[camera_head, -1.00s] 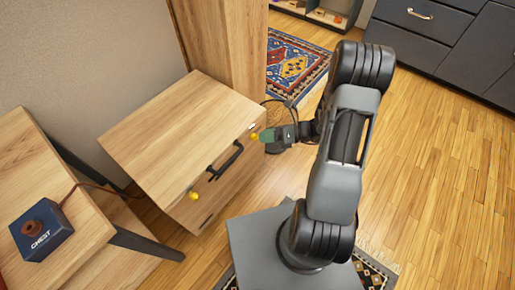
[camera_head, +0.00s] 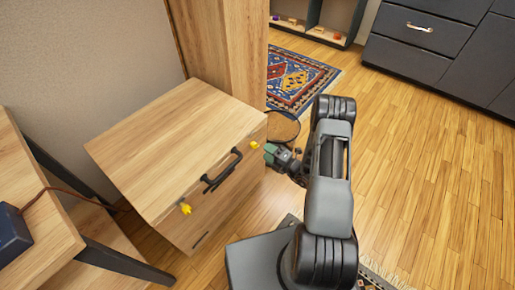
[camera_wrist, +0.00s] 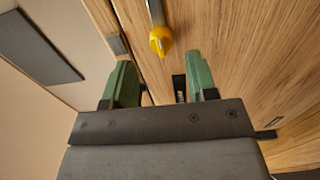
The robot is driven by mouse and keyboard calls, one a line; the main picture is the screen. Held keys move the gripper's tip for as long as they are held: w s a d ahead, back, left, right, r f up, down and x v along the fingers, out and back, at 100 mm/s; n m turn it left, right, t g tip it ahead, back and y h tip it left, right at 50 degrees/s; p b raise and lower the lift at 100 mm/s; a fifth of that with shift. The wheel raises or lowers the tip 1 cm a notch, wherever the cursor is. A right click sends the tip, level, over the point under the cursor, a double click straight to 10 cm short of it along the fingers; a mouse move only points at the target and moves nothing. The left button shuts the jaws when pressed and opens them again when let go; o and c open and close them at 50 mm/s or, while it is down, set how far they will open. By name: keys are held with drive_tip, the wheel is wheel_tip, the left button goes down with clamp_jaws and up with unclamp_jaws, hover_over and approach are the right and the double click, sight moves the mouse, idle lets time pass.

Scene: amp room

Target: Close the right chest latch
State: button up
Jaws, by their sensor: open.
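The wooden chest (camera_head: 165,150) stands left of my arm, with a black handle (camera_head: 222,172) on its front. The right chest latch (camera_head: 254,145) shows as a small yellow knob near the front's right end. The left latch (camera_head: 185,208) has a similar yellow knob. My gripper (camera_head: 270,153) is open and empty, just right of the right latch. In the wrist view a yellow knob (camera_wrist: 161,41) on a grey stem, apparently the right latch, sits beyond and between the green fingers of my gripper (camera_wrist: 160,80), apart from them. Whether the latch is engaged is not clear.
A wooden side table (camera_head: 40,225) with a dark blue box (camera_head: 12,232) stands at the left. A tall wooden cabinet (camera_head: 220,45) rises behind the chest. A patterned rug (camera_head: 298,78) and dark drawers (camera_head: 425,45) are farther back. The wooden floor at right is clear.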

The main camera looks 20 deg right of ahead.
sight(258, 146)
drive_tip(key=shift+b+x, duration=0.6)
drive_tip(key=shift+x, duration=2.35)
drive_tip(key=c, duration=0.8)
drive_tip(key=shift+c, duration=0.2)
